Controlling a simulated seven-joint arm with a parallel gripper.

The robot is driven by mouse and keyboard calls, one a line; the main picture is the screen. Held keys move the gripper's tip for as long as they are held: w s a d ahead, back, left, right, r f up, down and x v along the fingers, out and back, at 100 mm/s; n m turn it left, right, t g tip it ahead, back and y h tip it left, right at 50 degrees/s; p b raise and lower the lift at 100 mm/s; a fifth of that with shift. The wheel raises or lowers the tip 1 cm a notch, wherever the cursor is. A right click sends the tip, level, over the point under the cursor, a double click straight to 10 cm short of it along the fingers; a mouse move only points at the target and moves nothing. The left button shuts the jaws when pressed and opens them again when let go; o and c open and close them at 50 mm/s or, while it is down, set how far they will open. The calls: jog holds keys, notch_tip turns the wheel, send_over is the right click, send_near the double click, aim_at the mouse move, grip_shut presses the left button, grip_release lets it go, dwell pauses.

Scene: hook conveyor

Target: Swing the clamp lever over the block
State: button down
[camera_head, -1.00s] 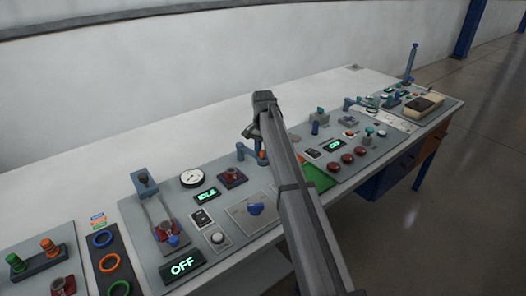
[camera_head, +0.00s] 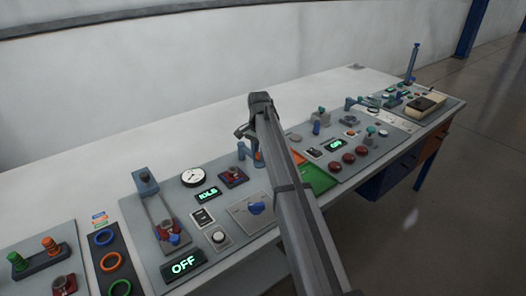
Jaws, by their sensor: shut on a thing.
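My gripper (camera_head: 243,133) is at the back middle of the bench panel, at the end of my grey arm, which slants up from the lower right. It is shut on what looks like the clamp lever; its fingertips are small and partly hidden. A blue bracket (camera_head: 243,151), which appears to belong to the clamp, stands just under the gripper. A small orange piece (camera_head: 259,156) beside the bracket, against my arm's left edge, may be the block; my arm hides part of it. I cannot tell whether the lever is over it.
To the left are a round gauge (camera_head: 194,177), a blue and red slider fixture (camera_head: 160,215) and a lit OFF display (camera_head: 184,264). A blue knob (camera_head: 257,208) and a green pad (camera_head: 319,178) flank my arm. The white bench top behind is clear.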

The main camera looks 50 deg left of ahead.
jog(key=s+m, duration=0.2)
jog(key=s+a+m, duration=0.1)
jog(key=s+m, duration=0.1)
jog(key=s, duration=0.1)
jog(key=s+a+m, duration=0.1)
jog(key=s+m, duration=0.1)
jog(key=shift+s+a+m, duration=0.2)
jog(key=shift+a+m, duration=0.05)
jog(key=shift+m, duration=0.15)
jog(key=shift+s+a+m, duration=0.9)
jog(key=shift+s+m, duration=0.15)
jog(key=shift+m, duration=0.35)
jog(key=shift+a, duration=0.1)
jog(key=c, duration=0.8)
grip_release()
jog(key=shift+r, duration=0.15)
notch_tip(320, 180, up, 14)
jog(key=shift+f, duration=0.2)
